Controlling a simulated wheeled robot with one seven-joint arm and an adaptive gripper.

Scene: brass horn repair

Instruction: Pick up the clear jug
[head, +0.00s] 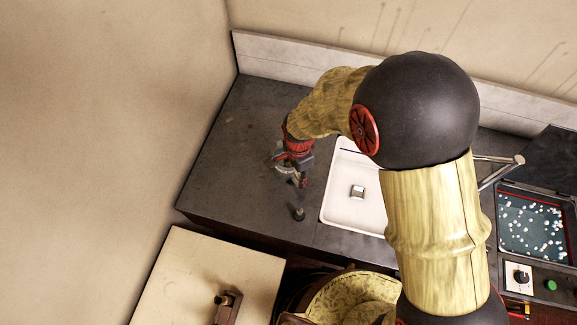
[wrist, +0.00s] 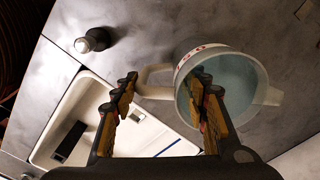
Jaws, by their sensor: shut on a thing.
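The clear jug (wrist: 240,75) shows in the wrist view with its round mouth facing the camera, a pale handle on its left and a spout on its right. Red marks show near its rim. My gripper (wrist: 160,105) is shut on the jug, with one finger left of the handle and the other overlapping the jug's mouth. How deep that finger sits is unclear. In the head view my gripper (head: 292,171) is over the dark counter, left of the sink; the jug is hard to make out there.
A white sink (head: 345,205) is set in the dark counter (head: 235,150). A small dark knobbed object (head: 299,214) stands near the counter's front edge; it also shows in the wrist view (wrist: 95,40). A tray of white bits (head: 535,228) lies at right. The counter's left is clear.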

